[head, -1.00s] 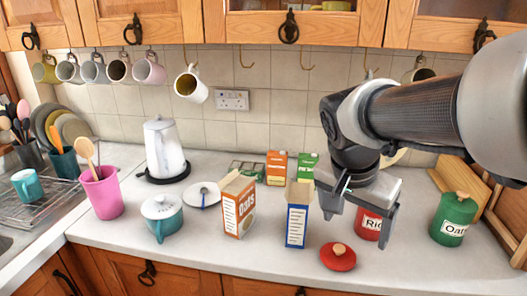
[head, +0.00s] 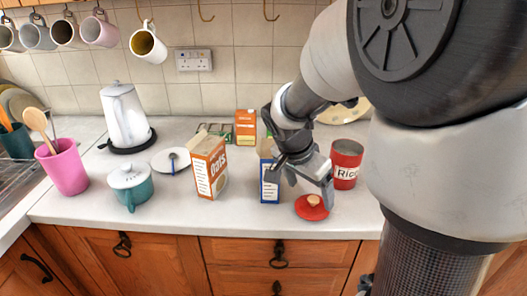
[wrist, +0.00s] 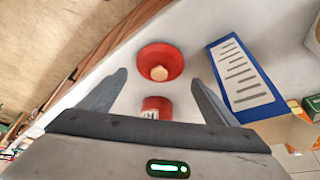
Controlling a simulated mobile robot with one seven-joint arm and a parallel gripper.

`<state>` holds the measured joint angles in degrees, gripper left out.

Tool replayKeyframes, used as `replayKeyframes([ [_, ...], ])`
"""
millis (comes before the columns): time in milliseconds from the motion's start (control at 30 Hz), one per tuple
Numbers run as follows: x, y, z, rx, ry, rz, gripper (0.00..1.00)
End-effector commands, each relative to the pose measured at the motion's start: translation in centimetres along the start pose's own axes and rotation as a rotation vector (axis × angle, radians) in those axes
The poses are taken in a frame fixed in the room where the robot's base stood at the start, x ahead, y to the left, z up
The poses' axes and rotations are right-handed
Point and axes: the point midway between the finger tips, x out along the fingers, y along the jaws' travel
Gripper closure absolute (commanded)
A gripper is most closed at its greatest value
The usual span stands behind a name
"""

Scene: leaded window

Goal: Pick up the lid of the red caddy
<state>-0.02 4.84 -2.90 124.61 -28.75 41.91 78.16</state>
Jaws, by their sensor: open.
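The red lid (head: 312,212) with its pale wooden knob (head: 313,200) lies on the worktop near the front edge, apart from its caddy. The red caddy (head: 346,160), with a label partly reading "Rice", stands open-topped behind it and to the right. My gripper (head: 305,182) is open and empty just above and behind the lid. In the wrist view the lid (wrist: 160,58) and its knob (wrist: 160,73) show between the two fingers, beyond their tips; the caddy (wrist: 157,103) shows partly, lower between the fingers.
A blue and white carton (head: 269,178) stands close left of my gripper; it also shows in the wrist view (wrist: 240,75). An oats box (head: 208,165), teal pot (head: 131,183), white plate (head: 168,161) and kettle (head: 125,115) are further left. The front edge is close to the lid.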

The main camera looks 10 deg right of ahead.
Motion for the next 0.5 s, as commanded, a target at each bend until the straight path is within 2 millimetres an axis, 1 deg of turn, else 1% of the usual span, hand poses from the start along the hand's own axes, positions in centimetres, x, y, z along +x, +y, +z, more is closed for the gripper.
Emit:
replayKeyframes([
  [167,1.1,0.1,0.0,0.000,-0.001,0.001,0.18],
  [400,4.7,0.2,-0.4,0.000,-0.003,0.003,0.18],
  [500,5.6,0.2,-0.4,0.000,-0.002,0.001,0.18],
])
